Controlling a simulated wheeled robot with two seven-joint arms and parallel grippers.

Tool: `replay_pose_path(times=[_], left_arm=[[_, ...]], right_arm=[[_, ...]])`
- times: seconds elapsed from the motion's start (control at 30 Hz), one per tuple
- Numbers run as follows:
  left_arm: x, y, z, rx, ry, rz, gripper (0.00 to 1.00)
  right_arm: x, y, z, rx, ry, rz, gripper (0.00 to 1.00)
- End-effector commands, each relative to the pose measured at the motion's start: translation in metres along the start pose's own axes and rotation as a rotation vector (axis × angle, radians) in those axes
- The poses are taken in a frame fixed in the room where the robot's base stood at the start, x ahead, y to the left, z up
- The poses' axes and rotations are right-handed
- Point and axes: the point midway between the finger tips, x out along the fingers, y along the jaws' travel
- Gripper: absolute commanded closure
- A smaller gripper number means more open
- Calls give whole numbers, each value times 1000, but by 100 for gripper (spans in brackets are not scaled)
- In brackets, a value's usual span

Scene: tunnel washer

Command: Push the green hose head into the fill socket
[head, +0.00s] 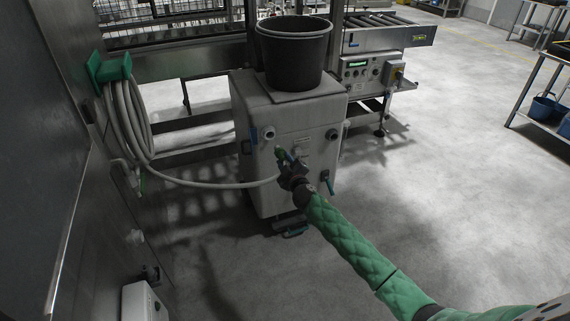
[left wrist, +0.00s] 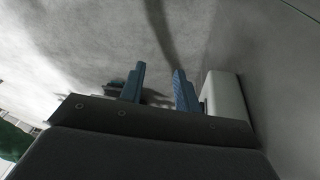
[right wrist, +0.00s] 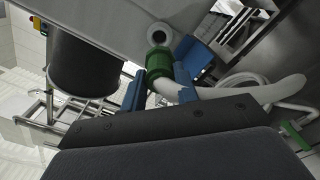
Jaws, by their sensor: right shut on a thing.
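The green hose head (head: 280,152) is held in my right gripper (head: 287,160) in front of the grey machine cabinet. In the right wrist view the green hose head (right wrist: 158,64) sits between the two blue fingers. A pale round socket (right wrist: 159,35) shows right at its far end; I cannot tell whether they touch. In the head view a round port (head: 269,133), probably the fill socket, lies just above and left of the head. The pale hose (head: 210,185) runs left from the gripper. My left gripper (left wrist: 158,90) is open and empty, seen only in its wrist view.
The cabinet (head: 285,115) carries a black bucket (head: 293,50) on top and another port (head: 333,134) at its right. The hose coil hangs on a green holder (head: 110,68) on the left wall. A white box (head: 143,302) stands below.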

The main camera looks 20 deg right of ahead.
Motion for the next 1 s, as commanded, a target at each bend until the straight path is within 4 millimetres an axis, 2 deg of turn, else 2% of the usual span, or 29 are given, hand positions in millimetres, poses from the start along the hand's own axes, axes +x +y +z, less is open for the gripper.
replay_pose_path(times=[1.0], left_arm=[[19, 7, 0, 8, 24, 21, 68]], right_arm=[[42, 0, 0, 0, 0, 1, 100]])
